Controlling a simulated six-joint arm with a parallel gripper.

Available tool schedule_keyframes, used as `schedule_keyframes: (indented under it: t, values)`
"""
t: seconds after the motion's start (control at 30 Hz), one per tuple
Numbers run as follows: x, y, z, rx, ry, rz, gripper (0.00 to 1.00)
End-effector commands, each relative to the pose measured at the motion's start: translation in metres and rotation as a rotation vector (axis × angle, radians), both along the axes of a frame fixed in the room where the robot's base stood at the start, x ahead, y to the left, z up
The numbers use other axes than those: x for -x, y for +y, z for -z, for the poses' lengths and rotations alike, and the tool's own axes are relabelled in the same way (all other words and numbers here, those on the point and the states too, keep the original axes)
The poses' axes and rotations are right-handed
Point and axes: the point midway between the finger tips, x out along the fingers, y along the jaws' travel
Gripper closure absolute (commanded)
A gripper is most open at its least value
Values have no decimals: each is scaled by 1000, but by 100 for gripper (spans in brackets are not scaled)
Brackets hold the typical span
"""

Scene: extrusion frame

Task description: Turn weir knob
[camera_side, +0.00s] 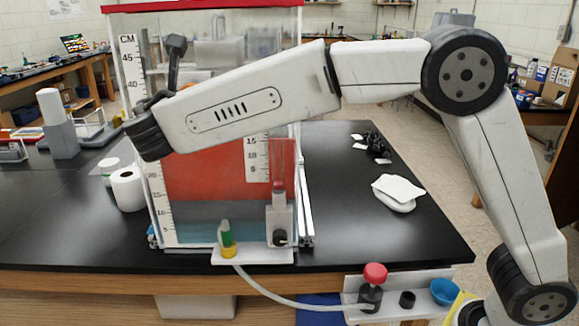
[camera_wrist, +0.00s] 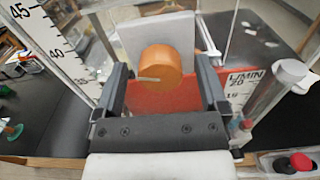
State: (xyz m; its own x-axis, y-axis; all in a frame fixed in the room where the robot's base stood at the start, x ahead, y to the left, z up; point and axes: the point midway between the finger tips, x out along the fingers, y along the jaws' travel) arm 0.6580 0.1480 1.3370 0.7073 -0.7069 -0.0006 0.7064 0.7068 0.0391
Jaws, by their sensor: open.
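The weir knob (camera_wrist: 161,68) is an orange round knob with a pale mark on its face, in front of a grey plate in the wrist view. My gripper (camera_wrist: 163,64) is open, with one dark finger to the left of the knob and one to the right. Gaps show between the knob and both fingers. I cannot tell whether the fingertips reach alongside it in depth. In the side view my forearm hides most of the knob and gripper; only a little orange (camera_side: 194,77) shows above the arm.
A clear tank with a red rim (camera_side: 215,6) and scales stands on the black bench (camera_side: 340,215). A flow tube (camera_wrist: 275,88) stands at right in the wrist view.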

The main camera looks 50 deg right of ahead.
Motion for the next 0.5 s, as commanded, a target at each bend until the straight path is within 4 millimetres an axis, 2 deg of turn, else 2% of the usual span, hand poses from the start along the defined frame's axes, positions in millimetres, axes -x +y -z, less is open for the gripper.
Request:
schedule_keyframes:
  t: [0.27,0.5]
  values:
    - [-1,-1,0,0,0,0,7]
    - [-1,-1,0,0,0,0,84]
